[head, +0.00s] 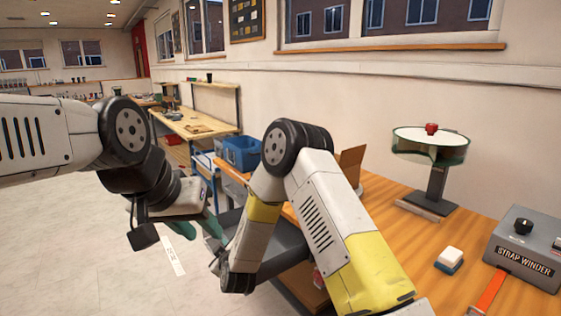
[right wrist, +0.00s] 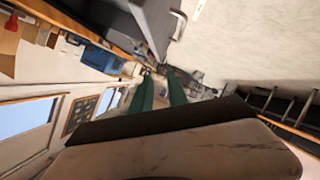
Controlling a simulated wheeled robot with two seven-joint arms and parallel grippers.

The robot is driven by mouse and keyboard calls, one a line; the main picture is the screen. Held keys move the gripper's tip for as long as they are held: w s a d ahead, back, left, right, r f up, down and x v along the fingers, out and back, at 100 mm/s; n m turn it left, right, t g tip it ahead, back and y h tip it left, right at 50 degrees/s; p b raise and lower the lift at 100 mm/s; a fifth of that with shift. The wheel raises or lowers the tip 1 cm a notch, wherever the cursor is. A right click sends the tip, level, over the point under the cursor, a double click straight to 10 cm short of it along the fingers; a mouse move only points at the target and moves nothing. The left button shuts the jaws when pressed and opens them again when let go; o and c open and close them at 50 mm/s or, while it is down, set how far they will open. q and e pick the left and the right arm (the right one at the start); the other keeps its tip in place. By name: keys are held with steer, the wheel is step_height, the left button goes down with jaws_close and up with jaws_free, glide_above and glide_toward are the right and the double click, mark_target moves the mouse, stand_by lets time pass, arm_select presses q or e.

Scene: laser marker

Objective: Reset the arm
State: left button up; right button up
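My left arm comes in from the left in the head view. Its gripper (head: 199,231) points down and to the right, with two green fingers apart and nothing seen between them. My right arm is folded in the middle of the head view, its yellow and white links beside the wooden bench. Its gripper is not clearly visible in the head view. In the right wrist view, the two green fingers of my right gripper (right wrist: 160,88) are apart, with no object between them.
Blue bins (head: 241,153) stand behind my right arm.

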steer(key=s+d+r+m+g, duration=0.2)
steer(key=d+r, duration=0.6)
steer(key=r, duration=0.3)
steer(key=s+d+r+m+g, duration=0.1)
steer(key=s+d+r+m, duration=0.15)
steer(key=d+r, duration=0.7)
steer(key=s+d+r+m+g+h, duration=0.1)
steer(key=s+d+r+m, duration=0.1)
steer(key=s+d, duration=0.3)
steer(key=s+d+r+m+g+h, duration=0.1)
steer(key=s+d+r+m, duration=0.2)
steer(key=s, duration=0.9)
steer(key=s+d+r+m+g+h, duration=0.1)
steer(key=s+d+r+m, duration=0.1)
steer(key=s+d, duration=0.5)
steer(key=shift+s+d+r+g, duration=0.35)
steer(key=shift+s+r, duration=0.1)
steer(key=shift+s, duration=0.2)
